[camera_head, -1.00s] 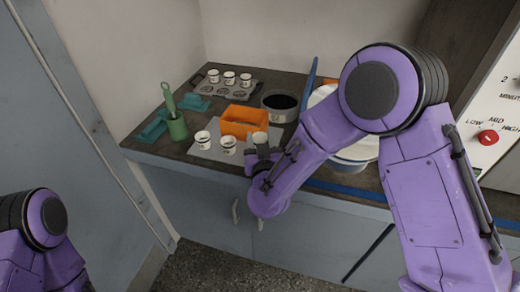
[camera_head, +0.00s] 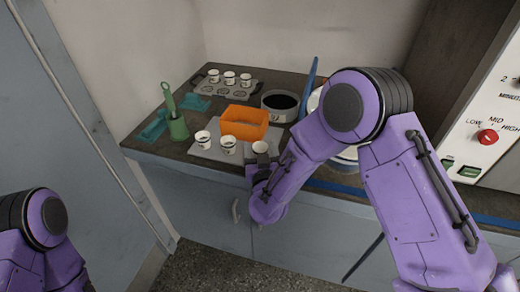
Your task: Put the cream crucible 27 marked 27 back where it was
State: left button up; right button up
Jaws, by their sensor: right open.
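Three cream crucibles stand upright at the front: a left one (camera_head: 202,140), a middle one (camera_head: 228,145) and a right one (camera_head: 260,147). Their dark marks are too small to read, so I cannot tell which is 27. The left and middle ones stand on a grey mat (camera_head: 205,153). My right gripper (camera_head: 259,163) is open, just in front of and below the right crucible, and hides its lower part. I cannot tell whether they touch. Three similar crucibles (camera_head: 229,78) sit in the back row of a grey rack (camera_head: 198,91). My left gripper is out of view.
An orange tray (camera_head: 243,130) stands just behind the front crucibles. A dark-filled sieve pan (camera_head: 280,106) is behind it to the right. A green holder (camera_head: 178,128) with a tool is at the left. A control panel (camera_head: 485,125) is at the right.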

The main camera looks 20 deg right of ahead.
jog(key=shift+r, duration=0.15)
jog(key=shift+s, duration=0.25)
jog(key=b+v, duration=0.1)
jog(key=v, duration=1)
jog(key=shift+s, duration=0.25)
